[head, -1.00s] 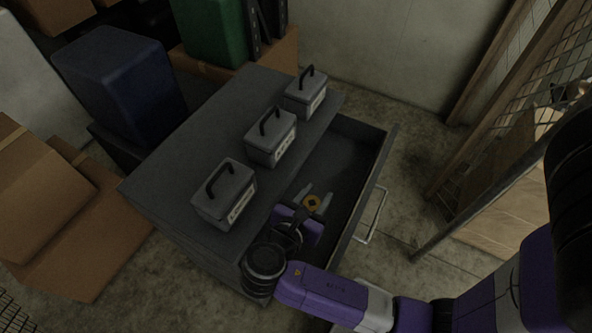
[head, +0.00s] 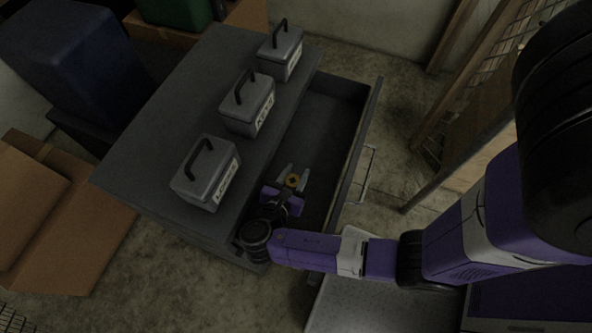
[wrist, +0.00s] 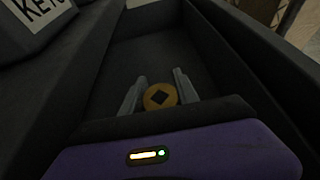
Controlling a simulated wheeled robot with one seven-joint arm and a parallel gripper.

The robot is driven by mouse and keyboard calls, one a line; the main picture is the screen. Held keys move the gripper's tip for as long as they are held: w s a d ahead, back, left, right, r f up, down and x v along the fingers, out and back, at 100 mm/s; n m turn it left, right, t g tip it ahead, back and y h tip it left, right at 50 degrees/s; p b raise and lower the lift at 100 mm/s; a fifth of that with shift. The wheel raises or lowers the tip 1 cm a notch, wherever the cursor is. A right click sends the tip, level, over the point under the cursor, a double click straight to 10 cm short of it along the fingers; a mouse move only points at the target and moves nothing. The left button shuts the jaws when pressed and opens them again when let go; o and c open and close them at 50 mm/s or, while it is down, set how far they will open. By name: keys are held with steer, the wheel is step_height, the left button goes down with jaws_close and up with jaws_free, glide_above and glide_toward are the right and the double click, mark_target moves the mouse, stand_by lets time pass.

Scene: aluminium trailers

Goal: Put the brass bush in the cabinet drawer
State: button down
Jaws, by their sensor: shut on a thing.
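The brass bush (head: 292,180) is a small golden disc with a dark diamond-shaped hole. It also shows in the wrist view (wrist: 160,97), between the two pale fingers. My gripper (head: 293,178) is shut on it. The cabinet drawer (head: 357,135) is pulled open on the right side of the dark grey cabinet (head: 140,160). My gripper and the bush are over the open drawer, near its front end in the head view. In the wrist view the drawer's inside (wrist: 158,55) stretches beyond the fingers. How high the bush is above the drawer floor is hard to tell.
Three grey boxes with black handles and labels, the nearest one (head: 207,172), stand along the cabinet top by the drawer. A mesh-and-wood frame (head: 470,110) is at right. Cardboard boxes (head: 65,235) lie at left. The drawer inside looks empty.

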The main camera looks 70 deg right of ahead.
mark_target(296, 182)
step_height(296, 182, down, 4)
steer(key=shift+f+b, duration=0.2)
steer(key=shift+b, duration=0.25)
steer(key=shift+f, duration=0.15)
steer(key=shift+f, duration=0.25)
steer(key=shift+s+f, duration=0.25)
steer(key=shift+f, duration=0.25)
steer(key=c, duration=0.9)
jaws_free()
steer(key=shift+f+b, duration=0.1)
steer(key=shift+b, duration=0.25)
steer(key=shift+r+p, duration=0.3)
steer(key=shift+r, duration=0.25)
steer(key=v, duration=0.8)
steer(key=shift+w+d+r, duration=0.15)
steer(key=shift+w, duration=0.05)
